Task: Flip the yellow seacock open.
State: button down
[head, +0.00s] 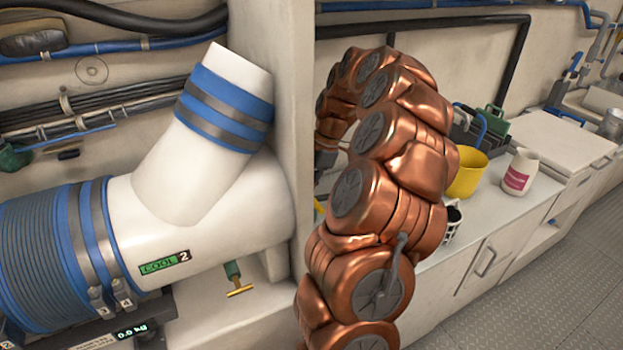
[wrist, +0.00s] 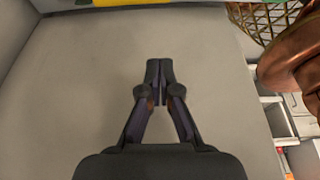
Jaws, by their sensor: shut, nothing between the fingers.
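A small green fitting with a yellow T-shaped handle (head: 239,291) sits low beneath the white pipe in the head view. It is the only valve-like yellow thing I make out; I cannot tell for sure that it is the seacock, or whether it is open. My gripper (wrist: 160,72) shows in the wrist view with its fingertips together, empty, over a plain grey surface (wrist: 75,90). A yellow strip (wrist: 150,3) is cut off by the top edge there, ahead of the fingertips and apart from them. In the head view my copper arm hides part of the scene, and I cannot make out the gripper.
A large white pipe (head: 215,185) with blue bands fills the left. A yellow bucket (head: 467,172) and a white bottle (head: 518,173) stand on the counter to the right. A wicker basket (wrist: 262,18) shows top right in the wrist view. The floor (head: 540,290) at right is clear.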

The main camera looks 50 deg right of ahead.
notch_tip(320, 180, down, 6)
jog(key=d+p, duration=0.1)
jog(key=p, duration=0.1)
jog(key=shift+s+d+f, duration=0.15)
jog(key=shift+s+d, duration=0.2)
jog(key=shift+d, duration=0.05)
dwell(0.6)
